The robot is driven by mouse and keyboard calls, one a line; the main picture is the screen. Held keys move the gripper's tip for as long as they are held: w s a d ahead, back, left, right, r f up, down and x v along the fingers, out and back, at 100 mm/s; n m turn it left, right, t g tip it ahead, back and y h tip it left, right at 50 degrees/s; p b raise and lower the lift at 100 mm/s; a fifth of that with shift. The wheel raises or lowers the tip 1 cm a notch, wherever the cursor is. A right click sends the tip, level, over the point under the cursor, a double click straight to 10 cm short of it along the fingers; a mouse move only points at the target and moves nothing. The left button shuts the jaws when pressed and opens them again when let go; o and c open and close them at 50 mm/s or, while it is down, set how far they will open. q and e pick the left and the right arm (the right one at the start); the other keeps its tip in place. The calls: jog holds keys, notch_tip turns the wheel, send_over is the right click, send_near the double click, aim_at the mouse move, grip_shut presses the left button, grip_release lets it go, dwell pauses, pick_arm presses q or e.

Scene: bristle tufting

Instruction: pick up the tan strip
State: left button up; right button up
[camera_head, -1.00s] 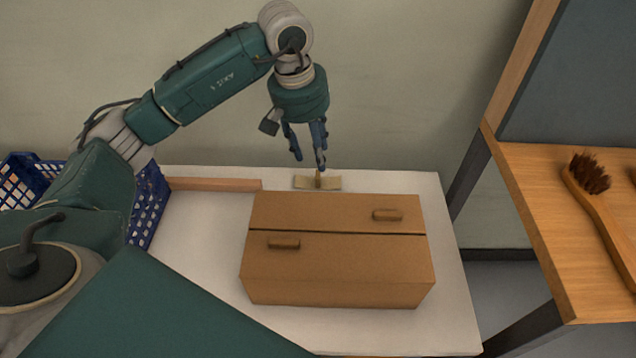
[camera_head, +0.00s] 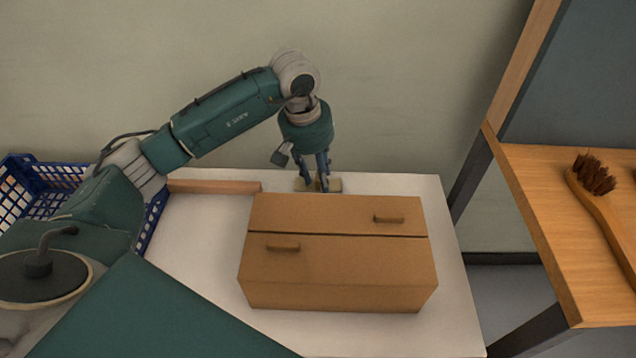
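The tan strip (camera_head: 336,185) lies on the white table behind the brown box, pale and short. A small upright brown piece was visible at its middle earlier; my fingers now hide most of it. My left gripper (camera_head: 316,186) points down at the strip, with its blue-grey fingertips at strip height. The fingers look apart, one on each side of the strip's middle. I cannot tell whether they touch it. My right gripper is out of view.
A brown box (camera_head: 340,272) with two small handles stands just in front of the strip. A wooden bar (camera_head: 215,187) lies to the left, next to a blue basket (camera_head: 151,222). A brush (camera_head: 602,205) lies on the wooden shelf (camera_head: 545,230) at right.

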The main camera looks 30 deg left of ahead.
pick_arm(q)
jog(key=c, duration=0.4)
jog(key=shift+r, duration=0.15)
